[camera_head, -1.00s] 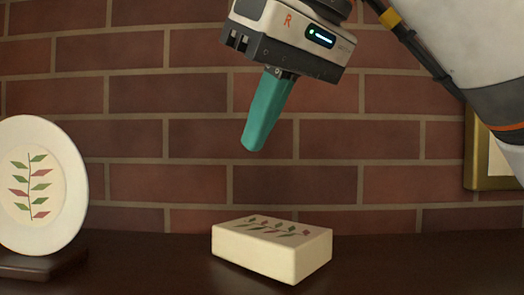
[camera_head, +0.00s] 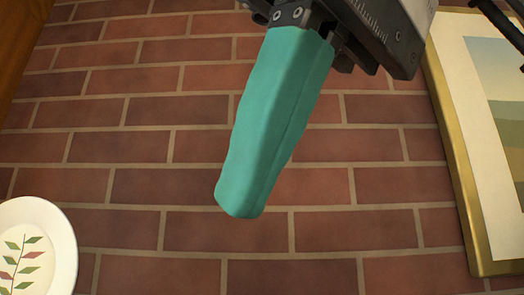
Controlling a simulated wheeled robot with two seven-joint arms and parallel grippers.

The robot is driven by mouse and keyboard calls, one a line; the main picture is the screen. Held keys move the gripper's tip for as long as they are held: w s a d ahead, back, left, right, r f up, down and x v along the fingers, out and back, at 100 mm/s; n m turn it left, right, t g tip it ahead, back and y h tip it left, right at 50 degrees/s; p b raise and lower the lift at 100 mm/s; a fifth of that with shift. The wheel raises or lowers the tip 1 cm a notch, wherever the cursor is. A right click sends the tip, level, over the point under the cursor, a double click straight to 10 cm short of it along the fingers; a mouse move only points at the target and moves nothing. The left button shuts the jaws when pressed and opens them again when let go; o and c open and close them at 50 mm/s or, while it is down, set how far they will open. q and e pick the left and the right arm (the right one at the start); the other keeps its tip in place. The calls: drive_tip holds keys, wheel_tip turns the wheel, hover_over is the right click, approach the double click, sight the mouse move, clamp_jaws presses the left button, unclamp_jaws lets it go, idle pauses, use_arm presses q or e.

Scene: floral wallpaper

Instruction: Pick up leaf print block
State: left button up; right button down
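The leaf print block is out of view in the head view now. My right gripper (camera_head: 240,212) comes in from the top right and hangs with its teal fingers pointing down and slightly left, in front of the brick wall. The fingers line up one behind the other, so the gap between them is hidden. Nothing shows at the fingertips. My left gripper is not in view.
A white plate with a red and green leaf print (camera_head: 62,245) is cut off at the lower left. A gold-framed picture (camera_head: 455,165) hangs at the right. A brown wooden edge (camera_head: 20,45) shows at the top left. The tabletop is out of view.

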drive_tip(key=c, duration=2.1)
unclamp_jaws()
drive_tip(key=shift+a, duration=0.1)
drive_tip(key=shift+c, duration=0.2)
drive_tip(key=o, duration=1.7)
drive_tip(key=p+v, duration=0.5)
drive_tip(key=v, duration=0.6)
drive_tip(key=shift+r+p, duration=0.2)
drive_tip(key=shift+p, duration=0.15)
drive_tip(key=shift+o, duration=0.8)
drive_tip(key=shift+s+d+r, duration=0.2)
drive_tip(key=shift+o, duration=1.4)
